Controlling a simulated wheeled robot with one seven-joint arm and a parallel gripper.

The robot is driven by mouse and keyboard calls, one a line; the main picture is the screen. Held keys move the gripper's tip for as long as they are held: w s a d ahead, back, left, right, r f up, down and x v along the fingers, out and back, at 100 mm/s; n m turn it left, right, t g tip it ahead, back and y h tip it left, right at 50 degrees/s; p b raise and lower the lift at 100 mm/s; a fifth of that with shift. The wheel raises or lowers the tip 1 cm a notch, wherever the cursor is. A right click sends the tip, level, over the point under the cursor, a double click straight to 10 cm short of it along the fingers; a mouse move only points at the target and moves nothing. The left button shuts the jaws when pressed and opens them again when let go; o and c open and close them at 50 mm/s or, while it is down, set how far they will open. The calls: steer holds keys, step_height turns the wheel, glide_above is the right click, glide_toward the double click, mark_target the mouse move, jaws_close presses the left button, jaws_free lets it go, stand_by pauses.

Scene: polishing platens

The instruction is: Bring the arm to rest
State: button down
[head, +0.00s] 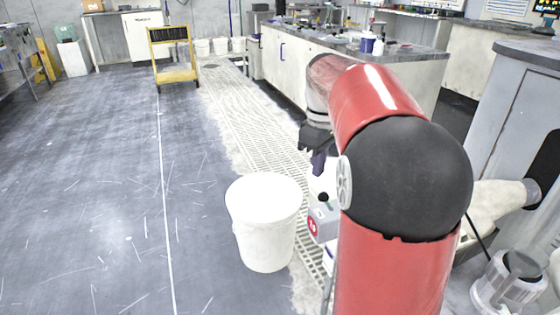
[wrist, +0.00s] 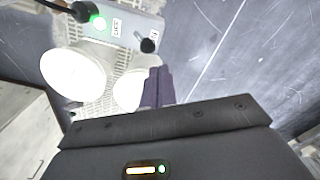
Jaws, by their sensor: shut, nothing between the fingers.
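My red arm with its black joint fills the right middle of the head view. It is bent, and its far end points down.
A lidded white bucket (head: 265,222) stands on the floor beside the grating. A yellow cart (head: 175,62) stands farther back. A long bench (head: 300,62) runs behind. The left floor is clear.

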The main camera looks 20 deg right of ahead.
steer(key=s+a+f+m+t, duration=0.2)
steer(key=s+a+m, duration=0.1)
steer(key=s+a, duration=0.4)
steer(key=s+a+f+m+t, duration=0.3)
steer(key=s+a, duration=0.3)
steer(key=s, duration=0.7)
steer(key=shift+a+t, duration=0.3)
steer(key=shift+a, duration=0.05)
steer(key=shift+s, duration=0.1)
steer(key=w+d+r+n+g, duration=0.1)
steer(key=w+d+n+g, duration=0.1)
steer(key=w+n, duration=0.4)
steer(key=w+d+r+n+g, duration=0.2)
steer(key=w+d+n, duration=0.2)
steer(key=w+n, duration=0.3)
steer(key=w+d+r+n+g+b, duration=0.1)
steer(key=w+d+r+n+g, duration=0.1)
steer(key=w+n, duration=0.4)
steer(key=shift+w+d+n, duration=0.3)
steer(key=shift+d+n, duration=0.3)
steer(key=shift+d, duration=0.3)
